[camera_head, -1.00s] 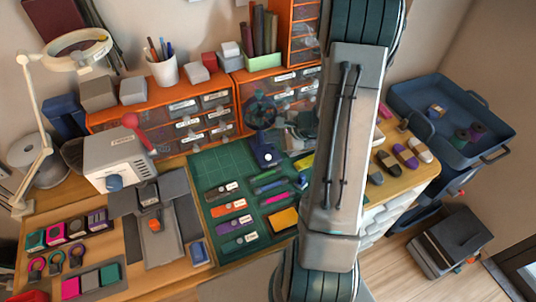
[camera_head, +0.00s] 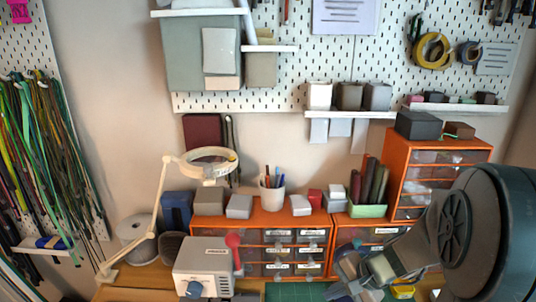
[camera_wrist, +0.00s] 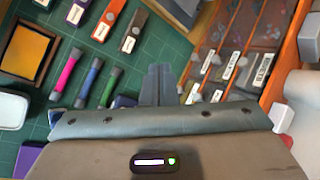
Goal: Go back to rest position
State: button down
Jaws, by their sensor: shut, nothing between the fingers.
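My gripper (camera_head: 345,288) shows at the bottom of the head view, in front of the orange drawer units. Its arm comes in from the right edge, with a large dark joint close to the camera. In the wrist view my gripper's fingers (camera_wrist: 158,78) are shut together with nothing between them. They are over the green cutting mat (camera_wrist: 135,62), beside the labelled drawers. The height above the mat is hard to tell.
Orange drawer units (camera_head: 262,218) stand along the wall. A ring lamp (camera_head: 208,163) and a grey machine with a blue knob (camera_head: 204,268) stand at left. Pegboard (camera_head: 285,75) and hanging cords (camera_head: 45,150) are on the walls. Colored pens (camera_wrist: 88,83) lie on the mat.

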jog(key=s+r+n+h, duration=0.6)
jog(key=s+r+n, duration=0.3)
jog(key=s, duration=0.3)
jog(key=shift+s+a+n, duration=0.25)
jog(key=shift+n, duration=0.25)
dwell(0.5)
